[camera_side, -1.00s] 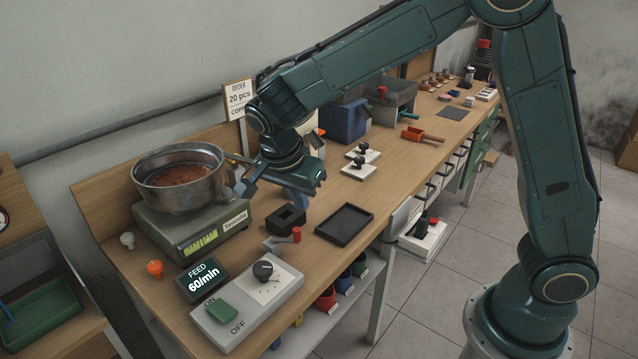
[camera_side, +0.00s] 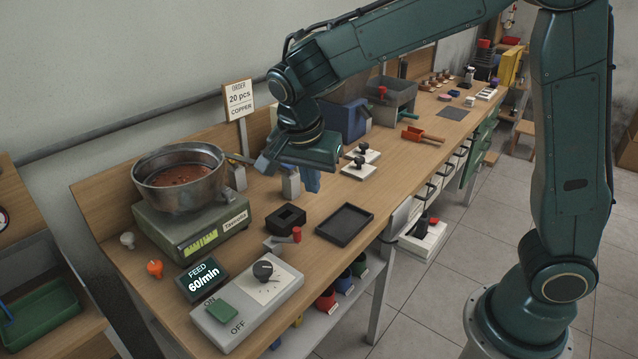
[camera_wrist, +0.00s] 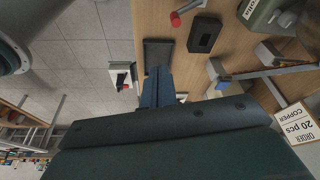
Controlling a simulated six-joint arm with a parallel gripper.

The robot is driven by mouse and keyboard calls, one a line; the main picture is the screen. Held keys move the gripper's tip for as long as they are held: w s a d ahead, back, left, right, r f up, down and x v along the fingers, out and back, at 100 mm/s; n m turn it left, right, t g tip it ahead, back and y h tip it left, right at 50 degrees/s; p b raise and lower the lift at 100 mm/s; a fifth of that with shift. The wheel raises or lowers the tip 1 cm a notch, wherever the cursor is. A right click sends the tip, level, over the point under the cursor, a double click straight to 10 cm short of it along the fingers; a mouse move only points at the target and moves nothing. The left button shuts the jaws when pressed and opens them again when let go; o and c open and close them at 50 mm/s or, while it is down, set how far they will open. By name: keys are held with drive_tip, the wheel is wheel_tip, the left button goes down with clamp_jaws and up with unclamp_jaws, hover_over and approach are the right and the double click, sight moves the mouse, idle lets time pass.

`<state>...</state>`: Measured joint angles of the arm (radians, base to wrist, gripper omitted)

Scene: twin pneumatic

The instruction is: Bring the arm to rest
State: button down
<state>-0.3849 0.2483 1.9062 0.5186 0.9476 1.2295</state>
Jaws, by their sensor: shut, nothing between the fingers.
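My gripper (camera_side: 312,187) hangs above the bench with its blue fingers pointing down, shut and empty. In the side view it is above the bench to the right of the pan and behind the black tray (camera_side: 345,225). The fingers also show closed together in the wrist view (camera_wrist: 158,85), with the black tray (camera_wrist: 158,52) beyond their tips. Nothing is held, and the fingers appear clear of the bench top.
A metal pan (camera_side: 180,178) of copper-coloured pieces stands on a green scale (camera_side: 195,232). A white order sign (camera_side: 239,99) stands behind my gripper. White blocks with dark knobs (camera_side: 360,166) lie to the right. A black block with a square opening (camera_side: 286,219) sits left of the tray.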

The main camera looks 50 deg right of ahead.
drive_tip(key=s+d+r+n+t+y, duration=0.1)
drive_tip(key=s+d+r+n+t, duration=0.1)
drive_tip(key=s+n, duration=0.5)
drive_tip(key=s+d+r+n+t+y, duration=0.2)
drive_tip(key=s+d+r+n, duration=0.2)
drive_tip(key=s, duration=1)
drive_tip(key=shift+r+n+t, duration=0.3)
drive_tip(key=shift+r+n, duration=0.25)
drive_tip(key=shift+n, duration=1.25)
drive_tip(key=c, duration=1.9)
unclamp_jaws()
drive_tip(key=shift+d, duration=0.1)
drive_tip(key=shift+c, duration=0.2)
drive_tip(key=o, duration=0.4)
drive_tip(key=shift+o, duration=0.8)
drive_tip(key=shift+w+r, duration=0.1)
drive_tip(key=shift+w, duration=0.1)
drive_tip(key=n+g, duration=0.2)
drive_tip(key=g, duration=0.4)
hover_over(297, 229)
drive_tip(key=shift+f, duration=2.85)
drive_tip(key=shift+f, duration=0.15)
wheel_tip(297, 229, down, 14)
drive_tip(key=shift+r, duration=0.25)
